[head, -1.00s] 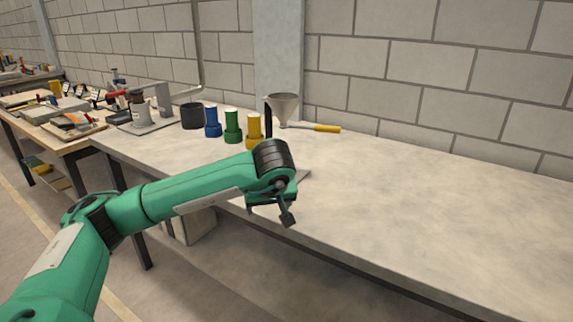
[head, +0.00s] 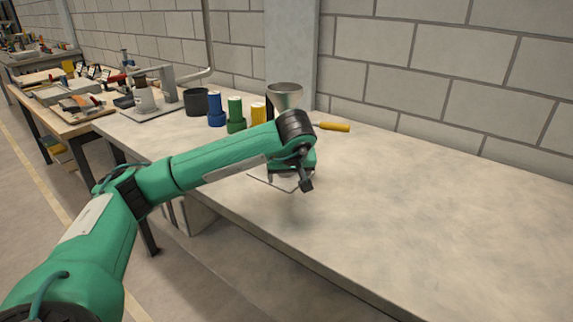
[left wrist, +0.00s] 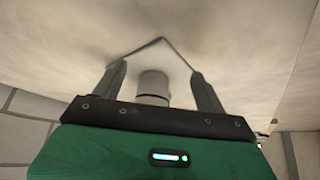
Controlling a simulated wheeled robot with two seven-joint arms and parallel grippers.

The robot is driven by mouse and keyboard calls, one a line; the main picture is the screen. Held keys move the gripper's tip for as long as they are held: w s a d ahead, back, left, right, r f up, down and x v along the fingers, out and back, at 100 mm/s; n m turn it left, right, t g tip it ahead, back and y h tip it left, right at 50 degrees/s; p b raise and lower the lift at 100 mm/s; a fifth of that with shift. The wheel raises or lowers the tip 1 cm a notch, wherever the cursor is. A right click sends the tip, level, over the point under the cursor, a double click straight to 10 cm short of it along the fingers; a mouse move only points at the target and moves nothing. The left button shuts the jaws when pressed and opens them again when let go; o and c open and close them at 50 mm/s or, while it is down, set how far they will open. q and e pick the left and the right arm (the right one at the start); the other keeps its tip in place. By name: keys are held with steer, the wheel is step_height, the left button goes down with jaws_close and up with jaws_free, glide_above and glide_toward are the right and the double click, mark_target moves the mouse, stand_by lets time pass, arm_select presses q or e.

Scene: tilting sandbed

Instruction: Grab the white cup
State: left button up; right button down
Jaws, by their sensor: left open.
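A pale grey-white cylinder (left wrist: 153,86), which looks like the white cup, stands between the two spread fingers of my left gripper (left wrist: 157,72) in the left wrist view. The fingers do not visibly press on it. In the head view my left gripper (head: 289,181) is low over the table, above a thin plate (head: 262,180). The cylinder is mostly hidden there behind the gripper. My right gripper is in neither view.
Behind my arm stand a black pot (head: 195,102), a blue holder (head: 216,112), a green holder (head: 236,115), a yellow holder (head: 258,112) and a grey funnel (head: 284,94). A yellow-handled tool (head: 334,126) lies near the wall. The table's right side (head: 430,200) is clear.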

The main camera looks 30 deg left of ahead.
mark_target(286, 175)
arm_select(q)
steer(key=shift+w+a+f, duration=0.15)
steer(key=shift+w+a, duration=0.5)
steer(key=shift+w, duration=0.3)
steer(key=shift+w+a, duration=0.35)
steer(key=shift+a, duration=0.05)
steer(key=w+a, duration=0.2)
steer(key=w, duration=0.1)
steer(key=shift+w+a+f, duration=0.2)
steer(key=shift+a+f, duration=0.1)
steer(key=shift+a, duration=0.1)
steer(key=shift+a+f, duration=0.1)
steer(key=shift+f, duration=0.05)
steer(key=c, duration=1.1)
